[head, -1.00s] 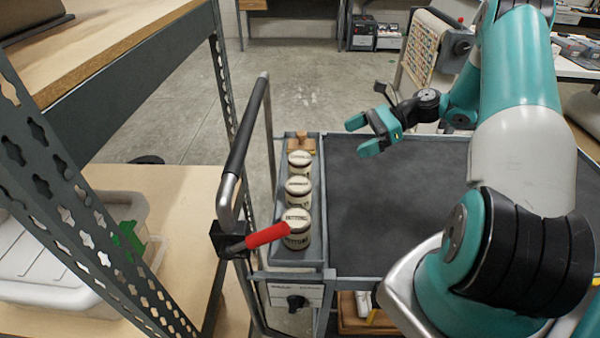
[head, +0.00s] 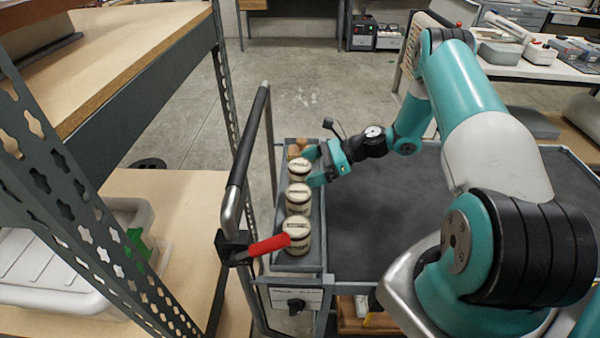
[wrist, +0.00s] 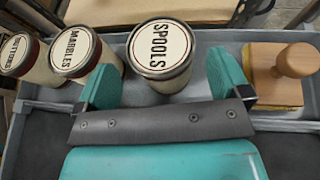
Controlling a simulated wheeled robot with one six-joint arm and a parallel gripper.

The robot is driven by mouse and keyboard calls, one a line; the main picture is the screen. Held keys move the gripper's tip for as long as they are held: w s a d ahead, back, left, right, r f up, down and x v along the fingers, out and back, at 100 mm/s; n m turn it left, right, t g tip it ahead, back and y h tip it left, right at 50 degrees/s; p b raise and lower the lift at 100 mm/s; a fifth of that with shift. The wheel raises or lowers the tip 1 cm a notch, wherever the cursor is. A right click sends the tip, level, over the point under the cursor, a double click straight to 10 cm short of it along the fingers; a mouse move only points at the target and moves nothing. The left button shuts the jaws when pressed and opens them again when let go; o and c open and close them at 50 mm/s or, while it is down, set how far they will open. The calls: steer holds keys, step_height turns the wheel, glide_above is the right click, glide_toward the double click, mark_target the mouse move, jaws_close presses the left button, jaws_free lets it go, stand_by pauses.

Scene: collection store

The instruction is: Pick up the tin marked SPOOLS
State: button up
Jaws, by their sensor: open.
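The tin marked SPOOLS (wrist: 162,48) is a cream tin with a dark-rimmed round lid. In the wrist view it stands upright ahead of my gripper (wrist: 166,78), between the lines of its two teal fingers, with a gap on each side. In the head view the SPOOLS tin (head: 299,169) is the farthest in a row of three. My gripper (head: 313,167) is open at its right side, and nothing is clamped. The tin marked MARBLES (wrist: 82,52) stands to the left, close to the left finger. The tin marked BUTTONS (wrist: 17,54) is farther left.
The tins stand in a narrow grey tray (head: 312,255) on a cart with a dark top (head: 385,225). A wooden block with a knob (wrist: 275,72) sits just right of the right finger. A handle rail with a red lever (head: 268,245) runs left of the tray.

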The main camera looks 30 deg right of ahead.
mark_target(300, 169)
steer(key=x, duration=0.3)
steer(key=shift+w+a+p, duration=0.15)
steer(key=shift+w+p, duration=0.05)
steer(key=shift+p, duration=0.2)
steer(key=shift+c, duration=0.4)
steer(key=c, duration=1.1)
